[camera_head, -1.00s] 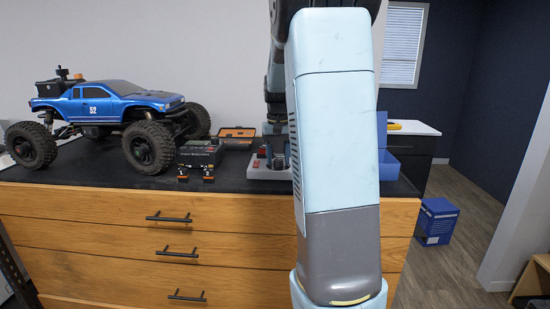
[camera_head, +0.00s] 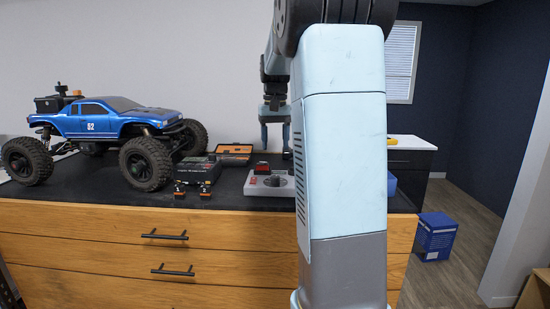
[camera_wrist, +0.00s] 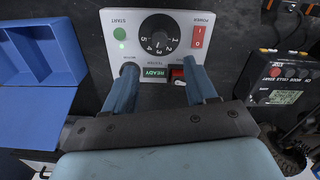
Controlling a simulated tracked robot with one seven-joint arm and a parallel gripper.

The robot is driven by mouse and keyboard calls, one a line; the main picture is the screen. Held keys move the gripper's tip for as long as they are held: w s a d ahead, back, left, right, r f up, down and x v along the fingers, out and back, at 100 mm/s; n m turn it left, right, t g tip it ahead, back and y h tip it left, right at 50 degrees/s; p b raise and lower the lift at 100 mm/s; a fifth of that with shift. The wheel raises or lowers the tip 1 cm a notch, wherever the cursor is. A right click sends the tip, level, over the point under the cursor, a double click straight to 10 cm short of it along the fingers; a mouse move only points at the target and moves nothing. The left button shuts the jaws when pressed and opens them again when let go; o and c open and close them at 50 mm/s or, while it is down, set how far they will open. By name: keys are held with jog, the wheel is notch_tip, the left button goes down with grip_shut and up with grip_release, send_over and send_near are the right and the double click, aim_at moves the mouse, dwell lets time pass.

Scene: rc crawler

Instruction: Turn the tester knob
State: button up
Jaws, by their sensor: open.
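The tester (camera_wrist: 178,22) is a light grey panel with a black numbered knob (camera_wrist: 159,35), a red power switch (camera_wrist: 197,36), a green start button (camera_wrist: 119,34) and a "READY" display (camera_wrist: 154,73). In the head view the tester (camera_head: 268,189) lies on the dark bench top, partly hidden by my arm. My gripper (camera_wrist: 161,78) is open above the tester's near edge in the wrist view, its fingers apart on either side of the display and short of the knob. The gripper also shows in the head view (camera_head: 275,112), raised over the tester.
A blue RC truck (camera_head: 105,130) stands on the bench at left. A black charger box (camera_head: 196,171), an open orange-edged case (camera_head: 233,152) and small connectors (camera_head: 187,193) lie between truck and tester. A blue open bin (camera_wrist: 45,55) is beside the tester.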

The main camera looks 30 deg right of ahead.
jog(key=shift+r, duration=1.6)
jog(key=s+a+f+n+t, duration=0.2)
jog(key=s+a+f, duration=0.2)
jog(key=s+a, duration=0.5)
jog(key=s+a+f+n+t, duration=0.2)
jog(key=s+a, duration=0.8)
jog(key=s, duration=0.7)
notch_tip(320, 180, down, 2)
jog(key=shift+a+t, duration=0.25)
jog(key=shift+t, duration=0.55)
